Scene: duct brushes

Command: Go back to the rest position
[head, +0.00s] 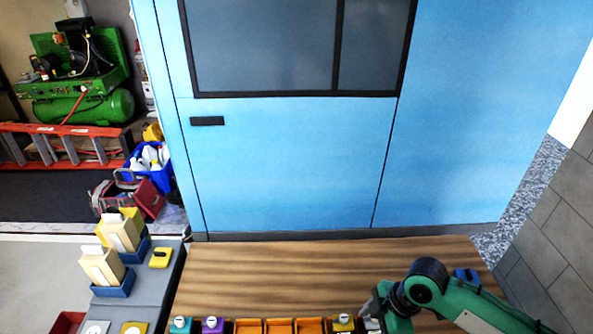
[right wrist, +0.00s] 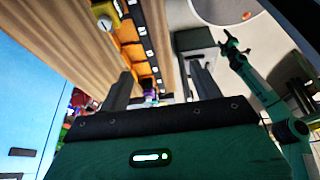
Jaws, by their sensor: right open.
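My right gripper (head: 370,312) is over the front right of the wooden table, beside the right end of a row of coloured bins. In the right wrist view its two fingers (right wrist: 160,85) are spread apart with nothing held between them. Behind them the bin row shows, with orange bins (right wrist: 131,50) and a purple piece (right wrist: 150,97). In the right wrist view another green arm, my left, stands at the right, with its gripper (right wrist: 233,48) small and its jaws unclear. The left arm is not in the head view.
A blue piece (head: 467,275) lies near the right edge. The table's middle (head: 310,275) is clear. Two cream blocks stand in blue trays (head: 113,287) at left. A blue cabinet (head: 290,150) stands behind.

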